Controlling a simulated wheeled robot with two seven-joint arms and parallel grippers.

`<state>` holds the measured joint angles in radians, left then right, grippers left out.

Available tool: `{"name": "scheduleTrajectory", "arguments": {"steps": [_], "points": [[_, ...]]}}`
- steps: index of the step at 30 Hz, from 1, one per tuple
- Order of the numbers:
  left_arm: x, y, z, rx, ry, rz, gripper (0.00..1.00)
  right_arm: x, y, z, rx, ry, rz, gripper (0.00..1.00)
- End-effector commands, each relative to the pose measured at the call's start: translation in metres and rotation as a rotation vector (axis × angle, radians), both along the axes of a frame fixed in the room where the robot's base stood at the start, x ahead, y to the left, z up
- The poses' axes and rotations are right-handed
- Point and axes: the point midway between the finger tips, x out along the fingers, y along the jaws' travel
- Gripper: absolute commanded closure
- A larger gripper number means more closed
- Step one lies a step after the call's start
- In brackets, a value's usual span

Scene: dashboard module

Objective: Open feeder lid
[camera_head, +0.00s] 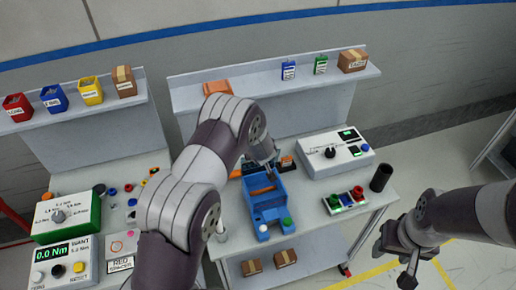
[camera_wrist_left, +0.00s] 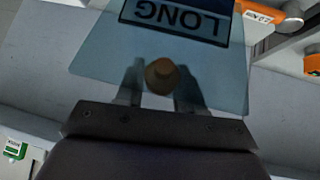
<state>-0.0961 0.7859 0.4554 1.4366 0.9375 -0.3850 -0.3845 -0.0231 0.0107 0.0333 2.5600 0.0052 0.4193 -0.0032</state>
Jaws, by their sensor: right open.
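A see-through bluish lid (camera_wrist_left: 100,60) with a round tan knob (camera_wrist_left: 162,77) fills the upper middle of the left wrist view. A dark-framed label reading LONG (camera_wrist_left: 180,18) shows upside down beyond the knob. My left gripper (camera_wrist_left: 160,88) has one finger on each side of the knob; whether they press on it is unclear. In the head view, my left gripper (camera_head: 271,161) is at the back of the blue tray on the middle bench, and its fingertips are hard to make out. My right gripper (camera_head: 410,262) is open and empty, right of the bench.
The blue tray (camera_head: 257,218) sits on the bench. Right of it are a white control box (camera_head: 336,156), a button block (camera_head: 346,200) and a dark cylinder (camera_head: 381,178). Shelves (camera_head: 320,88) stand behind. The floor around my right gripper is clear.

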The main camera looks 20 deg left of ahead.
Motion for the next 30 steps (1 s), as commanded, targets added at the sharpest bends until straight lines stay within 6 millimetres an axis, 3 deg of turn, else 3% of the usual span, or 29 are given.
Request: {"name": "scheduleTrajectory", "arguments": {"steps": [1, 3, 15, 30], "points": [[-0.002, 0.001, -0.003, 0.001, 0.004, 0.002, 0.59, 0.000, 0.000, -0.001, 0.000, 0.000, 0.000, 0.49], [-0.002, 0.001, -0.003, 0.001, 0.004, 0.002, 0.43, 0.000, 0.000, -0.001, 0.000, 0.000, 0.000, 0.49], [-0.007, -0.002, 0.005, -0.001, 0.002, 0.000, 0.43, 0.000, 0.000, -0.004, 0.000, 0.000, 0.000, 0.49], [-0.069, -0.024, 0.078, -0.001, 0.003, 0.002, 0.43, 0.000, 0.000, -0.016, 0.000, 0.000, 0.000, 0.49]]}}
